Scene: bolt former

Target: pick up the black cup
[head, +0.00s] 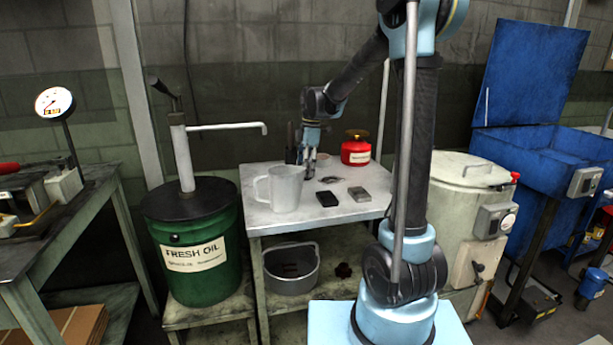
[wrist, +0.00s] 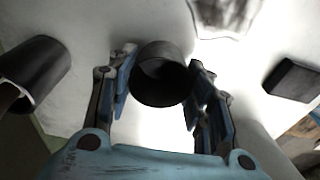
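The black cup (wrist: 160,75) shows in the wrist view with its round dark opening facing the camera. My gripper (wrist: 160,78) has its two blue fingers spread, one on each side of the cup. The fingertips are close to its sides, and I cannot tell whether they touch it. In the head view my gripper (head: 308,158) points down over the back part of the light metal table (head: 350,226). The cup cannot be made out clearly there.
A pale jug (head: 284,188) stands left of my gripper. A red can (head: 356,148) stands behind right. A black block (head: 327,197) and a grey block (head: 359,194) lie nearer the front. A grey bucket (head: 291,270) sits on the lower shelf. A green oil drum (head: 198,245) stands left.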

